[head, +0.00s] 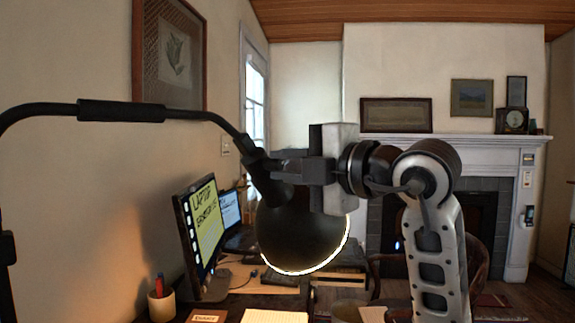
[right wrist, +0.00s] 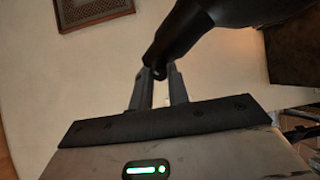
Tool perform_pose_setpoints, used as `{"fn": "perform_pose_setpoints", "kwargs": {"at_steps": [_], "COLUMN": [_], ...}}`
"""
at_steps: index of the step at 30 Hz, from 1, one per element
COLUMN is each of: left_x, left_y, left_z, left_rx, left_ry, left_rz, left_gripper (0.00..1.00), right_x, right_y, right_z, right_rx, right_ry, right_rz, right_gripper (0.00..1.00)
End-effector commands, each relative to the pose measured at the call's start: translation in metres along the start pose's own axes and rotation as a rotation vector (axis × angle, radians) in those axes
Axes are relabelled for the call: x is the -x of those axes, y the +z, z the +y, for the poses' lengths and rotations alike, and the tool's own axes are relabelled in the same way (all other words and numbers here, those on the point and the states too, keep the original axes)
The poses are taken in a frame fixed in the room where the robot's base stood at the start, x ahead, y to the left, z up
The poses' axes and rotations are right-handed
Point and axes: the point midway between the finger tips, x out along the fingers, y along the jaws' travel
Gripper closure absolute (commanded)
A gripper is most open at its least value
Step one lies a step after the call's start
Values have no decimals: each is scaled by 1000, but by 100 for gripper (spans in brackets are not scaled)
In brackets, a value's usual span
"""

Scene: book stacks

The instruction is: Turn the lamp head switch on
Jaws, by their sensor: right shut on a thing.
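The black lamp head (head: 298,235) hangs from a curved black lamp arm (head: 120,111) in the middle of the head view. A bright rim glows along its lower edge. My right gripper (head: 272,164) comes from the right and is shut on the narrow top of the lamp head, where it joins the arm. In the right wrist view, the fingers of my gripper (right wrist: 160,76) close around a small dark part at the narrow end of the lamp head (right wrist: 225,14). The fingers partly hide that part, so the switch itself cannot be made out. My left gripper is not in view.
Below the lamp is a desk with a monitor (head: 200,238), a pen cup (head: 161,304) and a paper pad (head: 274,316). A white fireplace mantel (head: 450,143) stands at the back. The wall is close on the left.

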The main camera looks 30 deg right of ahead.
Motion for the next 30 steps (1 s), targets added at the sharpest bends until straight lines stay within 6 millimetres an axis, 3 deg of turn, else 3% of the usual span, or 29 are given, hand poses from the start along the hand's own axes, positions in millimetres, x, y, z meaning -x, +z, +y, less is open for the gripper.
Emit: {"fn": "perform_pose_setpoints", "kwargs": {"at_steps": [3, 4, 6, 14, 19, 23, 30], "left_x": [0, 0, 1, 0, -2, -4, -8], "left_y": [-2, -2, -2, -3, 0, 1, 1], "left_z": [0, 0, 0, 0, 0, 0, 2], "left_rx": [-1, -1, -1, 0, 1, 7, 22], "left_ry": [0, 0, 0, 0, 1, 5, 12], "left_rz": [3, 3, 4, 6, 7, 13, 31], "left_gripper": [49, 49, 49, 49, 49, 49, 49], "right_x": [1, 1, 1, 1, 12, 37, 96], "right_y": [2, 2, 2, 1, 1, 1, 2], "right_z": [4, 4, 4, 2, 1, 0, 0], "right_rx": [0, 0, 0, 1, 2, 4, 5], "right_ry": [13, 13, 12, 5, 6, 8, 10], "right_rz": [-8, -8, -7, -3, -3, -7, -9], "right_gripper": [100, 77, 61, 61, 61, 61, 61]}}
